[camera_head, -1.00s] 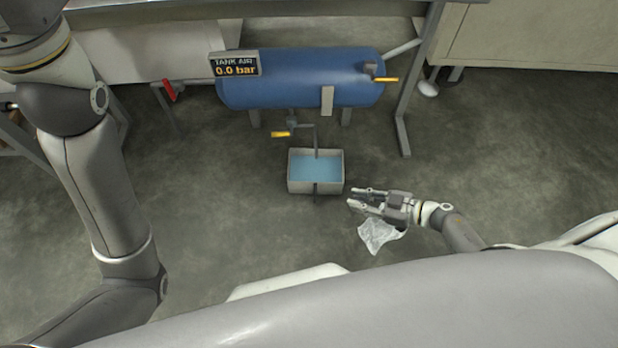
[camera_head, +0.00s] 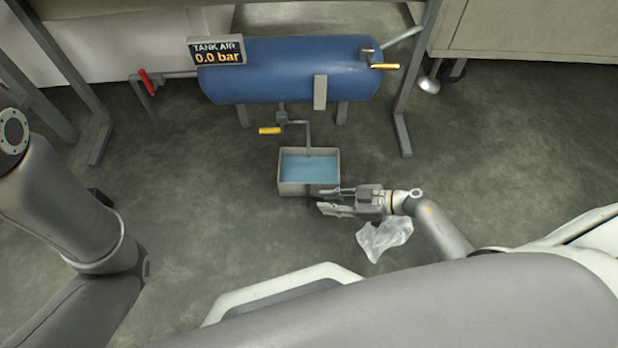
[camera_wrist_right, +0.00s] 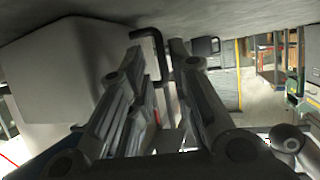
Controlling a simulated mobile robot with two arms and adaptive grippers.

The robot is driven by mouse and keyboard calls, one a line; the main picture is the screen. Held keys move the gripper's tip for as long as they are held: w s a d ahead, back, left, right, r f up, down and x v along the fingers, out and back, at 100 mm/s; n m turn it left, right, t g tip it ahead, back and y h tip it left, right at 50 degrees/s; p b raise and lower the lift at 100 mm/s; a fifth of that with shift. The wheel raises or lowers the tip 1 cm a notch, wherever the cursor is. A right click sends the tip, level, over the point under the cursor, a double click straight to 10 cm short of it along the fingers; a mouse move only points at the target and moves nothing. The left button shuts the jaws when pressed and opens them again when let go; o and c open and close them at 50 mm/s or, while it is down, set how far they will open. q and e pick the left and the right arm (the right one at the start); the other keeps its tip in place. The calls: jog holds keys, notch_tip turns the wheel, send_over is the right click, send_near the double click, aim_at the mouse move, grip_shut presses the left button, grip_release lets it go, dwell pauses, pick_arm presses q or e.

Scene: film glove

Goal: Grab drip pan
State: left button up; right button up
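The drip pan (camera_head: 294,188) is a grey open box with blue liquid in it. It stands on the floor below the blue tank's drain pipe. My right gripper (camera_head: 321,200) is at the pan's front right corner, with its two fingers apart and pointing left. In the right wrist view the pan's pale wall (camera_wrist_right: 60,85) fills the left side. A black bent handle (camera_wrist_right: 150,33) shows between and beyond the fingertips of my right gripper (camera_wrist_right: 157,52); I cannot tell whether they touch it. My left gripper is out of view; only my left arm shows.
The blue tank (camera_head: 280,75) stands behind the pan, with a display (camera_head: 217,52) reading 0.0 bar. A yellow-handled drain valve (camera_head: 270,131) is above the pan. A crumpled clear film (camera_head: 384,238) lies below my right wrist. Floor on both sides is open.

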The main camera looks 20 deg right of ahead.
jog(key=b+x, duration=0.2)
jog(key=x, duration=0.1)
jog(key=shift+a+f, duration=0.15)
jog(key=shift+w+a+b, duration=0.25)
jog(key=shift+a+b, duration=0.15)
jog(key=shift+b, duration=0.15)
grip_shut()
